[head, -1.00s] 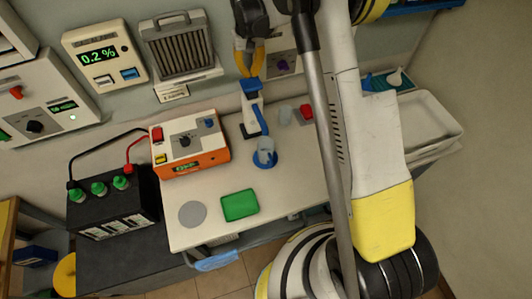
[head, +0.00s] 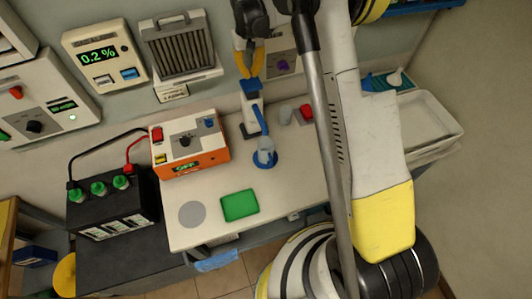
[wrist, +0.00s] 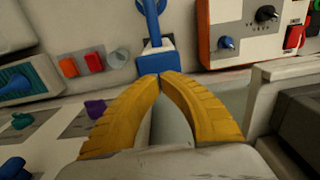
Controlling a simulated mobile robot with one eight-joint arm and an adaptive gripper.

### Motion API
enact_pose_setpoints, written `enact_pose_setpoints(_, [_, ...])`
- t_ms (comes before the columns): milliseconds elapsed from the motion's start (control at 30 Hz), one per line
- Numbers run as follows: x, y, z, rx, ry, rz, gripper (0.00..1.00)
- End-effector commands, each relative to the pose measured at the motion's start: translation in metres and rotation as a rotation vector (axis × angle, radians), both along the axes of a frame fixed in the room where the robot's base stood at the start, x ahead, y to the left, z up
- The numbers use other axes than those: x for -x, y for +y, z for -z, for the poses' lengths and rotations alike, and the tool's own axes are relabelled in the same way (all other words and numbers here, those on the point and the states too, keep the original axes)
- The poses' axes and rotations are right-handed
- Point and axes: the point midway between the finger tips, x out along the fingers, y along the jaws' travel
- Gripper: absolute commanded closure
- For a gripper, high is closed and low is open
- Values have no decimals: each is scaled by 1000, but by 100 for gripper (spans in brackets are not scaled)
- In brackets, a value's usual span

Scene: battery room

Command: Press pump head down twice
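The pump head (head: 250,86) is blue and sits on top of a white dispenser bottle (head: 250,112) at the back of the bench. Its blue spout (head: 261,120) slopes toward a clear cup (head: 265,156) on a blue disc. My gripper (head: 250,72) has yellow fingers and is directly above the pump head. In the wrist view my fingertips (wrist: 160,76) are together, right at the edge of the blue pump head (wrist: 155,59). They look to be touching it or very close. The bottle below is mostly hidden by my fingers there.
An orange-and-white device (head: 188,145) stands left of the bottle, with a black battery (head: 112,205) beyond it. A red block (head: 306,112) and a grey cup (head: 285,116) are close on the right. A green pad (head: 240,205) lies on the front of the bench.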

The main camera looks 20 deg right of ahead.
Motion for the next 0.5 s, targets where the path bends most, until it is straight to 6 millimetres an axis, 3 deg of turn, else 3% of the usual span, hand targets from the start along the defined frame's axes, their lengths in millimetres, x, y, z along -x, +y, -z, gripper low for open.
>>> enact_pose_setpoints(500, [0,0,19,0,0,0,100])
